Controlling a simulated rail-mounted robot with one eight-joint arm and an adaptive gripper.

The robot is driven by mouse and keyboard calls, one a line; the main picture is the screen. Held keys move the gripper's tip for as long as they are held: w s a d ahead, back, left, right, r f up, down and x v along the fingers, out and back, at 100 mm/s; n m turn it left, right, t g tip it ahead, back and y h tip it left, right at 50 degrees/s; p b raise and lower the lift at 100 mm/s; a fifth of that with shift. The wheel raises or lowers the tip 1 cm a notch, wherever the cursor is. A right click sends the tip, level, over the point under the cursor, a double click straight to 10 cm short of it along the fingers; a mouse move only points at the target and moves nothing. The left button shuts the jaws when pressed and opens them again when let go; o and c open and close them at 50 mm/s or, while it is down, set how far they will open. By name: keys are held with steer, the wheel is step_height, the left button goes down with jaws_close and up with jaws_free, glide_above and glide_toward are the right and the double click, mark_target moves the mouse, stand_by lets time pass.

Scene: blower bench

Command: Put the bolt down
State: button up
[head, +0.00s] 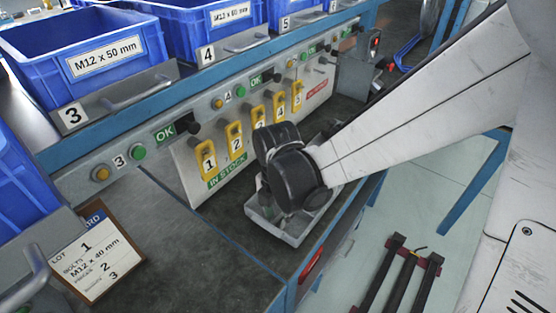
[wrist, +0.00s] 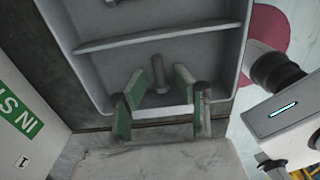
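A grey tray (head: 290,232) sits on the bench by the front edge, partly hidden by my arm's dark wrist. In the wrist view the tray (wrist: 165,53) has a divider across it. A grey bolt (wrist: 161,76) is in the near compartment, between my gripper's fingertips (wrist: 168,82). The fingers, with green pads, reach over the tray's near wall. They look spread, with a gap beside the bolt; whether a pad touches it is hard to tell. In the head view the fingers and bolt are hidden.
A panel with numbered yellow tags (head: 236,141) stands behind the tray. Blue bins (head: 115,57) line the shelf above. A lot card (head: 88,256) lies at the left. The bench top (head: 195,265) between card and tray is clear.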

mark_target(277, 219)
step_height(277, 219, up, 11)
steer(key=p, duration=0.2)
steer(key=s+d+r+m+t, duration=0.2)
steer(key=d+r+m, duration=0.1)
steer(key=d+m, duration=0.4)
steer(key=s+d+r+m+t, duration=0.2)
steer(key=d+m, duration=0.5)
steer(key=m, duration=0.5)
steer(key=s+d+r+m+t, duration=0.3)
steer(key=d+r+m, duration=0.2)
steer(key=d+m, duration=0.2)
steer(key=shift+s+m, duration=0.4)
steer(key=shift+m, duration=1)
